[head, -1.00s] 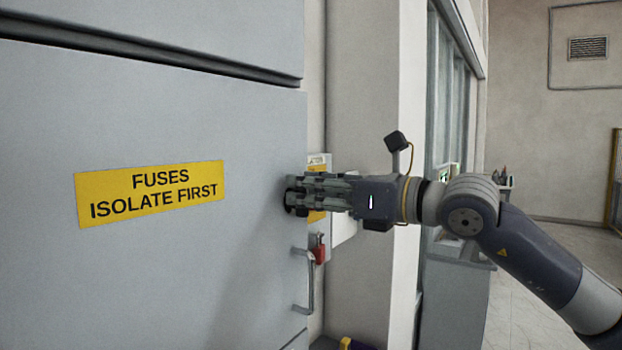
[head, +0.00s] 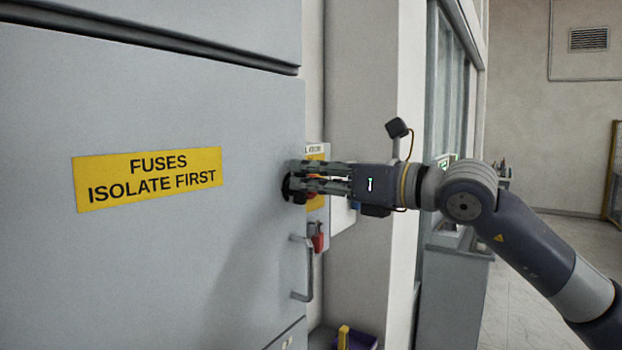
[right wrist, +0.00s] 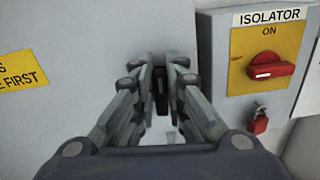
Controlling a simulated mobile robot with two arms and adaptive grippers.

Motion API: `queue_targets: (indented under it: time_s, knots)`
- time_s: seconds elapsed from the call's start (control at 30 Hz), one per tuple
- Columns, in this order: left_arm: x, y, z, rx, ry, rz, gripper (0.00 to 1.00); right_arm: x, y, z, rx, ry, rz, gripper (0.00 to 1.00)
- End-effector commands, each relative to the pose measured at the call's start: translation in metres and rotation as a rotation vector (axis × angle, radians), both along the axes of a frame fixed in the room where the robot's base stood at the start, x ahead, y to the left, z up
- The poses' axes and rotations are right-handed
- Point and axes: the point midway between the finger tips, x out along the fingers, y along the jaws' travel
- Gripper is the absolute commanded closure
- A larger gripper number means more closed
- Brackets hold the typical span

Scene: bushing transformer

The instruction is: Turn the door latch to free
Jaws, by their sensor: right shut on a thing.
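The grey cabinet door (head: 140,265) fills the left of the head view. Its dark latch (head: 286,187) sits near the door's right edge, mostly covered by my fingers. In the right wrist view the latch (right wrist: 160,90) shows as a dark upright piece between the fingertips. My right gripper (head: 292,184) reaches in from the right and is shut on the latch. Its fingers (right wrist: 160,78) stand on either side of it in the wrist view. The latch's exact angle is hard to tell. My left gripper is not in view.
A door handle (head: 306,268) is below the latch. An isolator box (right wrist: 240,100) with a red switch (right wrist: 271,69) at ON and a red padlock (right wrist: 258,122) is close on the right. A yellow "FUSES ISOLATE FIRST" label (head: 148,179) is on the door. A purple bin (head: 362,340) stands low.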

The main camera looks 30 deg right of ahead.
Motion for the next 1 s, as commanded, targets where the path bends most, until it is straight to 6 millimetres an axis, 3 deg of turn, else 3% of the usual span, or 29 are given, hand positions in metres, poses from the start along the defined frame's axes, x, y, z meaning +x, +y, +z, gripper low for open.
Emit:
queue_targets:
  time_s: [1.0]
  knots:
    - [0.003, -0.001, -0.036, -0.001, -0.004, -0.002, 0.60, 0.007, -0.014, -0.013, 0.854, 0.357, 0.003, 1.00]
